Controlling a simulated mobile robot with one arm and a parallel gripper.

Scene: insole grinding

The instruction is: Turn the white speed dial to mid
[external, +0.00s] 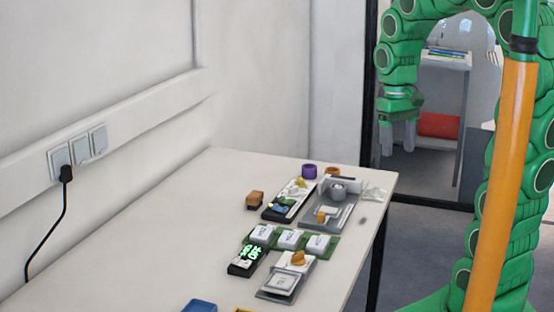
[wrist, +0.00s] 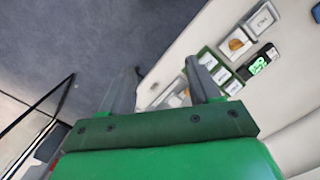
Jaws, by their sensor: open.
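I cannot single out a white speed dial for certain at this size. A pale grey round knob (external: 338,187) stands on a grey machine (external: 342,212) near the table's far right corner. An orange knob (external: 298,257) sits on a white block closer to the camera, beside a black display (external: 247,261) with green digits. The display also shows in the wrist view (wrist: 258,66). My gripper (external: 398,138) is open and empty, pointing down beyond the table's right edge, apart from everything on it. In the wrist view, its fingers (wrist: 162,88) are spread wide.
A green strip (external: 274,243) with white buttons lies between the display and grey machine. A black tray (external: 292,201), a purple cup (external: 309,171) and brown blocks stand nearby. A blue block (external: 199,305) is at the front. The left of the white table (external: 150,240) is clear.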

